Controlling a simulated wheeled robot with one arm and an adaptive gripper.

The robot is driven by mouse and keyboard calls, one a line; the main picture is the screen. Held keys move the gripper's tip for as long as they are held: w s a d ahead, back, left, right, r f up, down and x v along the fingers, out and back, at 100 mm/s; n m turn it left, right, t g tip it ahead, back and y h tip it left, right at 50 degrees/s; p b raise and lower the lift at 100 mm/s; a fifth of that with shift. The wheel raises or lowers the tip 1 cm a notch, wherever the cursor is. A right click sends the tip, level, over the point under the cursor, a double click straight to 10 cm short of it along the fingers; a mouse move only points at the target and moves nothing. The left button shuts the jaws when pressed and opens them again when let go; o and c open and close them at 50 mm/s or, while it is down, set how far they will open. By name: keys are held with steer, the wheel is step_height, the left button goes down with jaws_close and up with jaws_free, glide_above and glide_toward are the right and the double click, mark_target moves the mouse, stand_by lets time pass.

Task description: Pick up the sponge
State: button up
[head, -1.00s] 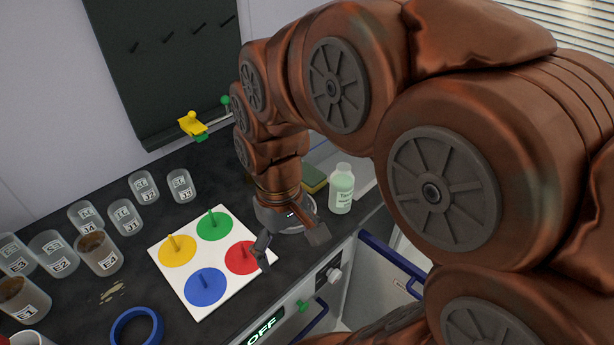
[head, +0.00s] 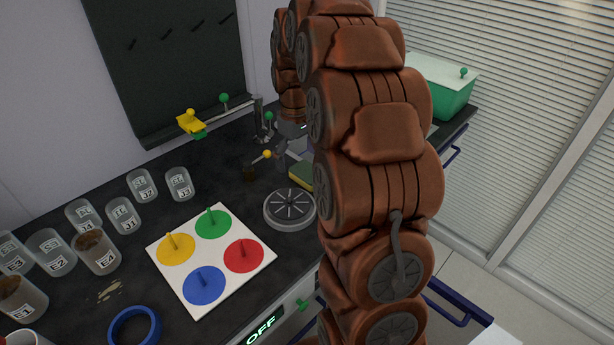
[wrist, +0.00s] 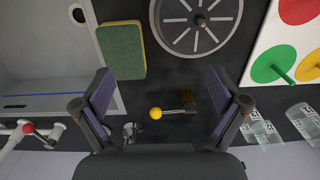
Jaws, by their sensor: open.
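The sponge (wrist: 122,50), green on its face with a yellowish edge, lies flat on the dark counter beside the sink, in the upper left of the wrist view. In the head view the sponge (head: 301,176) shows only in part, left of my arm, which hides the rest. My gripper (wrist: 160,82) is open and empty. Its left finger reaches just below the sponge's lower end in the picture, and its right finger is off to the right of the sponge. In the head view my gripper is partly hidden by my arm.
A round grey spoked plate (wrist: 197,20) is right of the sponge. A sink (wrist: 40,75) is on the left, with a red-knobbed tap (wrist: 29,129). A yellow-knobbed fitting (wrist: 156,113) stands between my fingers in the picture. The four-colour peg board (head: 165,275) and labelled beakers (head: 98,252) are further left.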

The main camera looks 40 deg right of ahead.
glide_above(308, 171)
steer(key=shift+a+f, duration=0.2)
steer(key=shift+f, duration=0.95)
steer(key=shift+d+f+p, duration=0.1)
steer(key=shift+f+p, duration=1.2)
steer(key=shift+f, duration=2.5)
steer(key=c, duration=0.8)
